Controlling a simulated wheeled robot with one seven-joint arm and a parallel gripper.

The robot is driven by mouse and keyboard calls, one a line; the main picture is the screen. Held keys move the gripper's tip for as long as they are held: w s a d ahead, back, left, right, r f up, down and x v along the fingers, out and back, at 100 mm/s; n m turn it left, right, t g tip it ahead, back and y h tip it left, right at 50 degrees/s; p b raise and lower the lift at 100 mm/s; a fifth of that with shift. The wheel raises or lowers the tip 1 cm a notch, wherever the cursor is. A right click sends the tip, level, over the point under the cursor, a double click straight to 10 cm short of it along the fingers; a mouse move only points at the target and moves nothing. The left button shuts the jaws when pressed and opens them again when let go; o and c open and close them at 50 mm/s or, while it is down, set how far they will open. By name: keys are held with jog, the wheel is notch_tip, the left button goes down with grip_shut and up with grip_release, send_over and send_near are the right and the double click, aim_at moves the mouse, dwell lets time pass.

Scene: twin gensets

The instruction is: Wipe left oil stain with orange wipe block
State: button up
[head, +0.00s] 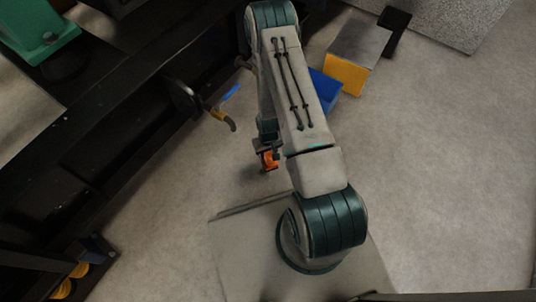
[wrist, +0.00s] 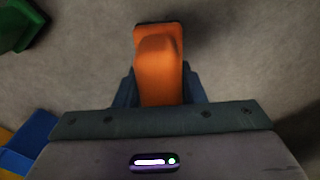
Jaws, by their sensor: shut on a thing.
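My gripper (head: 267,152) is shut on the orange wipe block (wrist: 159,70). In the wrist view the block stands out beyond the fingers, with grey floor behind it. In the head view the orange block (head: 270,160) shows small below my arm, beside the front of my base. It looks held above the floor, but the height is hard to tell. I cannot make out the left oil stain in either view.
A black frame with a green machine part (head: 38,32) runs along the left. A valve with a blue handle (head: 231,92) juts out from it. A blue bin (head: 325,88) and a yellow box (head: 346,75) stand behind my arm. The floor at right is clear.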

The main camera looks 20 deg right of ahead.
aim_at(264, 166)
jog(key=shift+f+b, duration=2.55)
jog(key=shift+f, duration=1.15)
jog(key=shift+a+f, duration=0.1)
jog(key=shift+a, duration=0.1)
jog(key=shift+s+a, duration=0.3)
jog(key=shift+a, duration=0.25)
jog(key=shift+s+a, duration=0.4)
jog(key=shift+s, duration=0.1)
jog(key=shift+s+a, duration=0.45)
jog(key=shift+w+d, duration=0.25)
jog(key=shift+d, duration=0.3)
jog(key=shift+w+d, duration=0.25)
jog(key=shift+d, duration=0.25)
jog(key=shift+w+d, duration=0.1)
jog(key=shift+w, duration=0.4)
jog(key=shift+w+d, duration=0.2)
jog(key=shift+d, duration=0.1)
jog(key=shift+w+r+p, duration=0.1)
jog(key=shift+r+p, duration=0.25)
jog(key=shift+p, duration=0.2)
jog(key=shift+a+r, duration=0.1)
jog(key=shift+r, duration=0.75)
jog(key=shift+d+r+p, duration=0.25)
jog(key=shift+r+p, duration=0.8)
jog(key=shift+r, duration=0.05)
jog(key=shift+r+p, duration=1.15)
jog(key=shift+r, duration=0.5)
